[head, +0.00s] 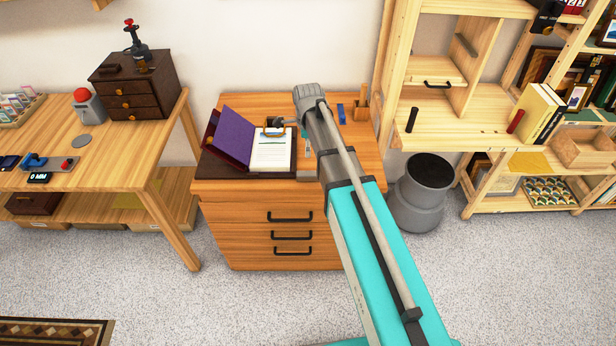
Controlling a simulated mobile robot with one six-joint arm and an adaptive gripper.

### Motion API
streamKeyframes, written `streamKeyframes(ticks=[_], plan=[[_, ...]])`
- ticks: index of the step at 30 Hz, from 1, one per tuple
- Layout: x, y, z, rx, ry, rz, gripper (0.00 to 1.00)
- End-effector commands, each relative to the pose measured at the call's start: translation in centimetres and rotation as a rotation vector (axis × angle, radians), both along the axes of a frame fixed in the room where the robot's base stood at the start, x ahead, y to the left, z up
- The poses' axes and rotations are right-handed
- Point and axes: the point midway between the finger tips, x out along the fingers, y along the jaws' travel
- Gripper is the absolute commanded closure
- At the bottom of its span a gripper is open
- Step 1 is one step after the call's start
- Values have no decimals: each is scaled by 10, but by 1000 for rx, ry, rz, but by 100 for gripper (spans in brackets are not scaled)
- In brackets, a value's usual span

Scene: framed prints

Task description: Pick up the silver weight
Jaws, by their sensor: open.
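My gripper (273,126) is small and dark at the far end of my arm. It is over the top edge of a clipboard with white paper (271,152) on the drawer cabinet (240,192). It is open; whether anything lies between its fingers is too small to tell. I cannot make out a silver weight for certain. My arm hides part of the cabinet top.
A purple folder (234,137) stands open left of the clipboard. A blue object (341,113) and a wooden pen holder (361,105) are at the back right. The left table (120,150) holds a dark drawer box (135,85). A grey bin (422,190) stands right of the cabinet.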

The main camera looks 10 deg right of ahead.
Motion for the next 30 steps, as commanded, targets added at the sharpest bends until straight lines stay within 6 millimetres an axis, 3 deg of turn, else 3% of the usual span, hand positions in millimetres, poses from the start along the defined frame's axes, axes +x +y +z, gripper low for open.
streamKeyframes(ticks=[11,30], plan=[[0,0,-11,0,0,2,17],[0,0,-60,0,0,3,17]])
